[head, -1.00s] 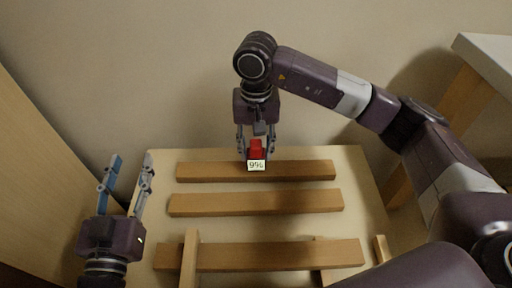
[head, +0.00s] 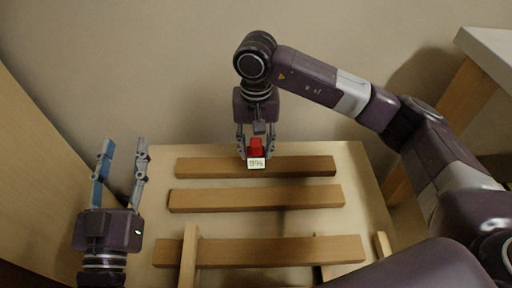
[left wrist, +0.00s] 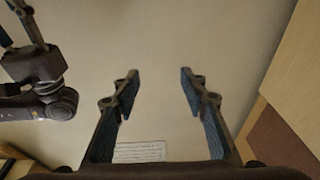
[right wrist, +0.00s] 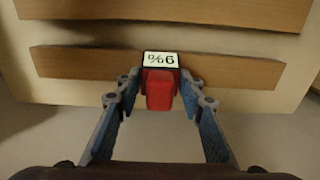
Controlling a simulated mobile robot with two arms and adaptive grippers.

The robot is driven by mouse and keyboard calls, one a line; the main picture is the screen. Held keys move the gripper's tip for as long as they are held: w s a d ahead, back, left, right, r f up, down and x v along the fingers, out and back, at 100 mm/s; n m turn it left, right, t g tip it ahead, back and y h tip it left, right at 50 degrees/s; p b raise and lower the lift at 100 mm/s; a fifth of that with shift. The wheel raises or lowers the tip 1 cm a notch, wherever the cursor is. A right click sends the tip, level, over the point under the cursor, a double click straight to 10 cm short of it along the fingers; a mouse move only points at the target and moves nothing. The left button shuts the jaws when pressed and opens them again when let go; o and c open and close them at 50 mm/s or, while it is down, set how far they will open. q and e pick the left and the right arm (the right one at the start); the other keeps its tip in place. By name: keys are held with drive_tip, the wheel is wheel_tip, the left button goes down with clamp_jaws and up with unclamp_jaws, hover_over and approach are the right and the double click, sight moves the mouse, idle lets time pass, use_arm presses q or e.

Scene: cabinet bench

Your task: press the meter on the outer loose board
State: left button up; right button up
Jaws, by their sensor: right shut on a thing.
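The meter is a small red block (head: 255,146) with a pale display (head: 256,163); in the right wrist view the red body (right wrist: 159,90) and the display (right wrist: 160,59) show upside down, reading 9%. My right gripper (head: 256,155) is shut on the meter, one finger on each side. The meter is at the far board (head: 305,167), the farthest of three boards lying across the bench; it appears to touch that board. A middle board (head: 300,198) and a near board (head: 290,250) lie closer. My left gripper (head: 122,145) is open and empty at the left, fingers upward.
The pale bench top (head: 360,180) lies under the boards. Upright wooden pieces (head: 189,258) stand near its front. A wooden cabinet side (head: 40,160) is at the left, a white-topped table (head: 490,52) at the right. A wall is behind.

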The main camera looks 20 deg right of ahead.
use_arm(q)
drive_tip(key=shift+s+d+r+t+h+b, duration=0.1)
drive_tip(key=shift+s+r+t+h+b, duration=0.2)
drive_tip(key=shift+r, duration=0.4)
drive_tip(key=shift+s+a+r+t+h, duration=0.15)
drive_tip(key=shift+r+t, duration=0.3)
drive_tip(key=shift+r, duration=0.25)
drive_tip(key=shift+s+d+r+t+h+b, duration=0.1)
drive_tip(key=shift+s+d+r+t+b, duration=0.2)
drive_tip(key=shift+r, duration=0.4)
use_arm(e)
drive_tip(key=shift+f, duration=0.5)
idle(1.2)
use_arm(q)
drive_tip(key=shift+w+a, duration=0.1)
drive_tip(key=shift+w, duration=0.05)
use_arm(e)
drive_tip(key=shift+r, duration=0.1)
